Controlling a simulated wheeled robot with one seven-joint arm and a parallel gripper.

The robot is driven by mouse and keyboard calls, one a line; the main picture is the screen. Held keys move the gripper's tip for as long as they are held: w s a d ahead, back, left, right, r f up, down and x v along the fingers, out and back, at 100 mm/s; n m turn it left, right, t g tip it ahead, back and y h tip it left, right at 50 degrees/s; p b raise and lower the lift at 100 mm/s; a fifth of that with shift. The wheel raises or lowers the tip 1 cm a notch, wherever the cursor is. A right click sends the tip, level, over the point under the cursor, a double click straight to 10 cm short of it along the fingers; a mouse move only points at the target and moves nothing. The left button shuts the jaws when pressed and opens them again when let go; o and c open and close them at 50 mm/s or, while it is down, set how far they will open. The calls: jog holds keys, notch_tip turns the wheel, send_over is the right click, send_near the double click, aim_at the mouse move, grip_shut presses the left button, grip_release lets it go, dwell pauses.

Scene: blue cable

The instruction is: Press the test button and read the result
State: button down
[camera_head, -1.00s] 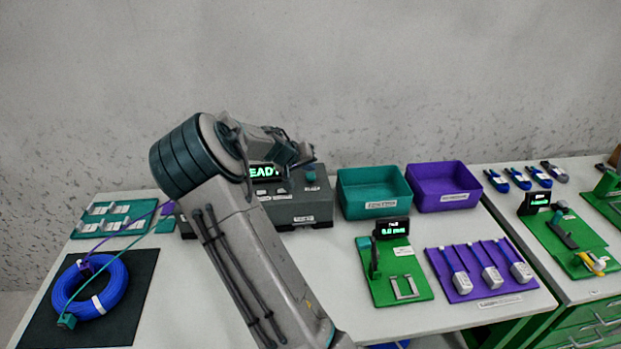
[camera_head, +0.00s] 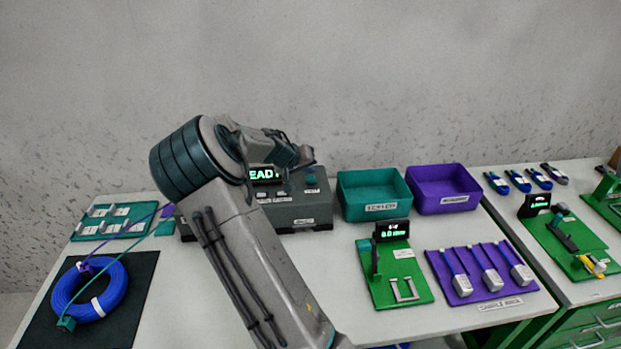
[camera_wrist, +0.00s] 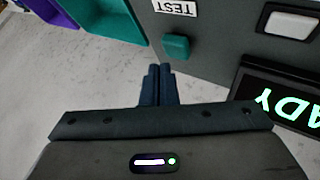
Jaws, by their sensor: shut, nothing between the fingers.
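The dark grey tester box (camera_head: 305,208) stands at the back of the table, partly hidden behind my arm. Its display (camera_head: 264,174) glows green with part of "READY" showing; it also shows in the wrist view (camera_wrist: 285,100). In the wrist view the teal test button (camera_wrist: 176,47) sits on the box beside a white "TEST" label (camera_wrist: 174,7). My gripper (camera_wrist: 157,70) is shut and empty, its fingertips just short of the button in that view; I cannot tell whether they touch it. The button is a small teal spot in the head view (camera_head: 311,181).
A teal bin (camera_head: 374,204) and a purple bin (camera_head: 444,200) stand right of the tester. A blue cable coil (camera_head: 70,305) lies on a black mat (camera_head: 118,330) at left, its leads running toward the tester. A green fixture (camera_head: 420,292) and purple sample board (camera_head: 460,297) lie front right.

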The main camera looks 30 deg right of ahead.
aim_at(308, 180)
jog(key=shift+f, duration=0.1)
dwell(0.7)
jog(key=shift+f+b, duration=0.35)
jog(key=shift+b, duration=0.3)
jog(key=shift+f+b, duration=0.5)
dwell(0.5)
jog(key=shift+r, duration=0.15)
jog(key=shift+r+p, duration=0.4)
jog(key=shift+r, duration=0.4)
jog(key=shift+r+p, duration=1.2)
jog(key=shift+r, duration=1.35)
